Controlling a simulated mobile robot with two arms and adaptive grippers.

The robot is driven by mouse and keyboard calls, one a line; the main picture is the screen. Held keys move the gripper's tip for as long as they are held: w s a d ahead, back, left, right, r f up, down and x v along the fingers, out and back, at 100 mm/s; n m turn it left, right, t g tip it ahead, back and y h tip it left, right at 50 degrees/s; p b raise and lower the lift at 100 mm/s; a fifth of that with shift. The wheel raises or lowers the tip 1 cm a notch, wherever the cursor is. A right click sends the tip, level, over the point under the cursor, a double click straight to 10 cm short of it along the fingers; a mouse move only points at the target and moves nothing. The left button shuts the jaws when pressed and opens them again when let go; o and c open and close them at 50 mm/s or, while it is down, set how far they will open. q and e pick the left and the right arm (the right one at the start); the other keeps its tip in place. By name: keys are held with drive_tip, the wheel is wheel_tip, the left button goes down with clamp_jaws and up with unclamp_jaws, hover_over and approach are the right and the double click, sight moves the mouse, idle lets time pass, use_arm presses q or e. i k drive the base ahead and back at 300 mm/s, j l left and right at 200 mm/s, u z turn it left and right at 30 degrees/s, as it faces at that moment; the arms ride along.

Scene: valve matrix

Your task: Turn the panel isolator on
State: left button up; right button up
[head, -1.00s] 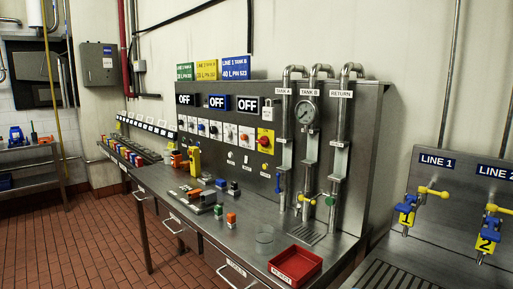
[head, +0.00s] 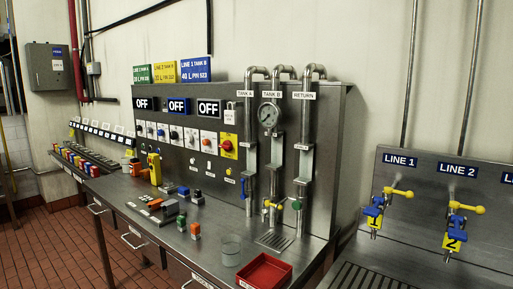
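A yellow plate with a red rotary knob (head: 227,146) is on the steel upright panel (head: 330,120), at the right end of a row of white switch plates. It looks like the isolator; its label is too small to read. A small white tag or padlock-like piece (head: 229,114) is just above the yellow plate. Neither of my grippers shows in the head view.
Pipes with valves (head: 276,150) stand right of the knob. Line valves (head: 374,211) are at far right.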

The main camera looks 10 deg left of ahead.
sight(227, 145)
drive_tip(key=i+j+z, duration=0.2)
drive_tip(key=j+z, duration=0.25)
drive_tip(key=j, duration=0.15)
drive_tip(key=i+j+z, duration=0.2)
drive_tip(key=j, duration=0.15)
drive_tip(key=j+z, duration=0.2)
drive_tip(key=j, duration=0.15)
